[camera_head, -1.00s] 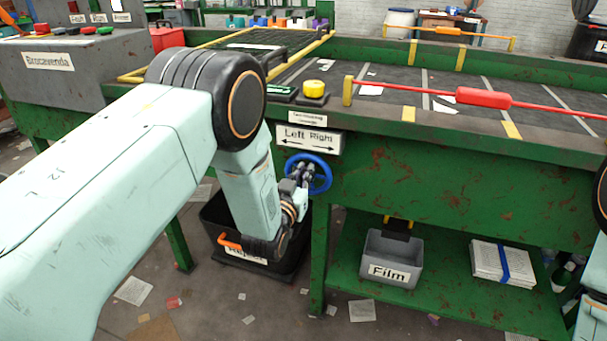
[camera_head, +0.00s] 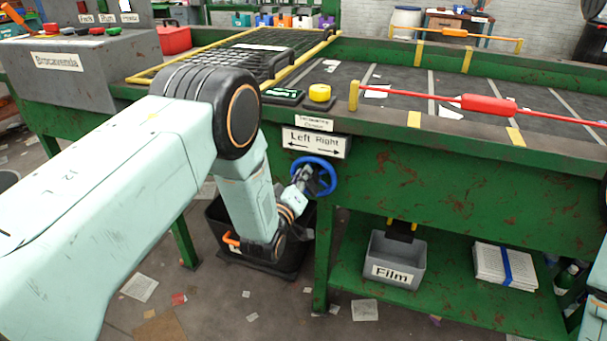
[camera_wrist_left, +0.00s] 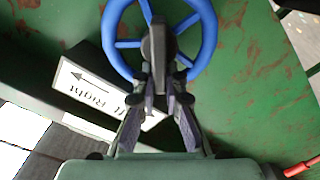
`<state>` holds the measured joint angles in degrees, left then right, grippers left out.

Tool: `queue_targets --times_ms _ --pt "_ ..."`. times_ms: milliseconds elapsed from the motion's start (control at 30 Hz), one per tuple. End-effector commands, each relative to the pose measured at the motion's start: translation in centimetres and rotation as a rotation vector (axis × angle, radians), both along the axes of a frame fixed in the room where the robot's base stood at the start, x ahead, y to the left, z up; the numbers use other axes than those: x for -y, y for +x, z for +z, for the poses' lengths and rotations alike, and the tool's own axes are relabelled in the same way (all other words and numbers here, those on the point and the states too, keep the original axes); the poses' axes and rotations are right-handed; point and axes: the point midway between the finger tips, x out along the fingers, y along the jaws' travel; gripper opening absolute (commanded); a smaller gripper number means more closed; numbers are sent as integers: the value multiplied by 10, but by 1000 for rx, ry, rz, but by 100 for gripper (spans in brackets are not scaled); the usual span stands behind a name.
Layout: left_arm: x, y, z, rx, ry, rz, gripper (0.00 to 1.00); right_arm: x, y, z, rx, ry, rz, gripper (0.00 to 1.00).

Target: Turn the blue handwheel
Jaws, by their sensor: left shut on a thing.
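The blue handwheel (camera_head: 334,178) is mounted on the green front of the sorting belt, just below the white "Left Right" sign (camera_head: 316,142). My left gripper (camera_head: 309,180) is at the wheel, its fingers partly hidden by the wrist in the head view. In the left wrist view, the handwheel (camera_wrist_left: 208,38) shows its rim and spokes, with a dark grey block in front of its middle. My right gripper is not in view.
A black bin (camera_head: 217,212) stands on the floor below my left wrist. A grey "Film" crate (camera_head: 375,268) and a paper stack (camera_head: 503,281) are on the lower shelf. A yellow button (camera_head: 320,93) and a red-handled bar (camera_head: 490,104) are above.

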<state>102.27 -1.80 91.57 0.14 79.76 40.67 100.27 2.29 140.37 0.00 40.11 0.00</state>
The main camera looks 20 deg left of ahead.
Motion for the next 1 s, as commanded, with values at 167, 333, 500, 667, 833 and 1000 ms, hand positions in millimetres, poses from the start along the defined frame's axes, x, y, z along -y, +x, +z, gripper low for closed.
queue_targets --times_ms 167,333,500,667,833,1000 --pt "4 -5 -12 -29 -88 -16 0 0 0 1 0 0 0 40" --pt "4 -5 -13 -31 -140 -16 0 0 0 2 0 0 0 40" --pt "4 -5 -13 -31 -163 -16 0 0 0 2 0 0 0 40" --pt "4 -5 -13 -32 -168 -16 0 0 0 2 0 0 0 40" --pt "4 -5 -13 -32 -168 -16 0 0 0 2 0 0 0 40" --pt "4 -5 -13 -32 -167 -16 19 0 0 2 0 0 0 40"
